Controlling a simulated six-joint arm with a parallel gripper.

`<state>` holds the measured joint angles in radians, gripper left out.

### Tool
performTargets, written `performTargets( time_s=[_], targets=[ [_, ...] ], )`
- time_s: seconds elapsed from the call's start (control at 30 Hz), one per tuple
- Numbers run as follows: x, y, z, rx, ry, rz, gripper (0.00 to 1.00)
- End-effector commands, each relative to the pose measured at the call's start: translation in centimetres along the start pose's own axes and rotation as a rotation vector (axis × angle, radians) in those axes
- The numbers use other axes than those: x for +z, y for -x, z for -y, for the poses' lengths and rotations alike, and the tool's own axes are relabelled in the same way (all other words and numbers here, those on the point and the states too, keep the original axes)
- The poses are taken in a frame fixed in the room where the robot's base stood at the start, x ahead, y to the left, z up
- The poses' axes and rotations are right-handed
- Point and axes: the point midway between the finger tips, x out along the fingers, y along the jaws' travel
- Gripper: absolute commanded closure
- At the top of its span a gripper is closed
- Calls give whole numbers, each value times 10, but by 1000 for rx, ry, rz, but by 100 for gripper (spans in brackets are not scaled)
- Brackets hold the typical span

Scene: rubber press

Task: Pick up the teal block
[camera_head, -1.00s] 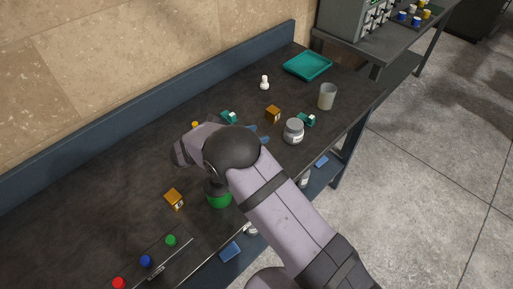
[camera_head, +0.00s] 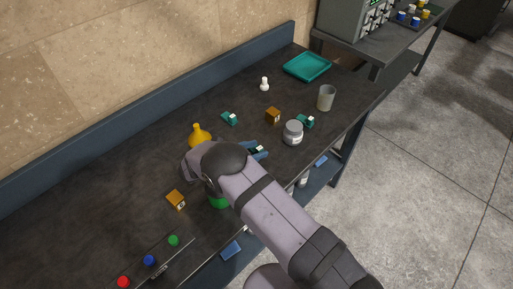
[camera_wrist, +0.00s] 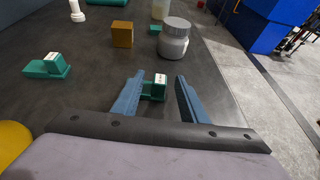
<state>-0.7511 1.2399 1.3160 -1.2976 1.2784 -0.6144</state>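Three teal blocks, each with a pale label, are in view. One teal block (camera_wrist: 153,90) shows between my gripper's fingertips in the wrist view. My gripper (camera_wrist: 157,90) is open, with a blue finger on each side of that block. I cannot tell whether the left finger touches it. In the head view my gripper (camera_head: 258,149) is low over the table, with the arm hiding part of it. A second teal block (camera_head: 229,118) lies farther back and left, also in the wrist view (camera_wrist: 46,67). A third (camera_head: 306,121) lies beside the grey jar.
A grey jar (camera_head: 293,132), a beige cup (camera_head: 327,98) and an orange cube (camera_head: 273,115) stand beyond my gripper. A teal tray (camera_head: 307,66) and a white pawn-like piece (camera_head: 264,84) are farther back. An orange bottle (camera_head: 199,137) stands left of my gripper.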

Motion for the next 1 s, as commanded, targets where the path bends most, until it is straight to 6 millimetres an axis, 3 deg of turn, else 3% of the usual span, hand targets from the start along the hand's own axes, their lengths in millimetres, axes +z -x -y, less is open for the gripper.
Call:
performTargets(
  time_s=[0.23,0.6,0.77,1.0],
  targets=[
    [3,-24,0,-1,0,0,61],
    [0,-30,0,1,-1,0,61],
    [0,-30,0,0,0,0,99],
    [1,-30,0,1,-1,1,100]
  ],
)
